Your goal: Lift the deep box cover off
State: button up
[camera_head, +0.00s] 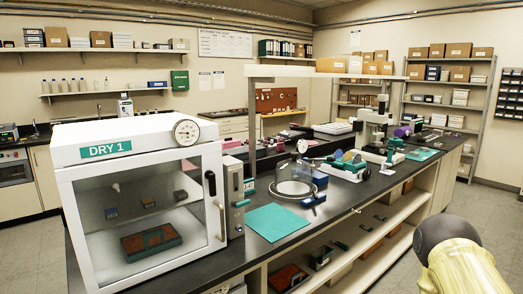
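I cannot tell for sure which thing is the deep box cover. A flat teal box with a brown top (151,242) lies on the floor of the white DRY 1 cabinet (140,150), behind its closed clear door. Small dark pieces (180,195) sit on the shelf above it. On the bench, a clear round cover (295,178) stands over a pale round base. My gripper is not in view. A cream and dark part of my arm (458,262) shows at the lower right.
A teal mat (277,222) lies on the dark bench top (240,252) right of the cabinet. Instruments, including a white microscope (374,130), crowd the bench farther back. Open shelves with small items run under the bench. The floor (480,215) at the right is clear.

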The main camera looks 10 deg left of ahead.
aim_at(230, 139)
jog(key=u, duration=2.6)
jog(key=i, duration=3.7)
jog(key=z, duration=1.25)
jog(key=i, duration=4.25)
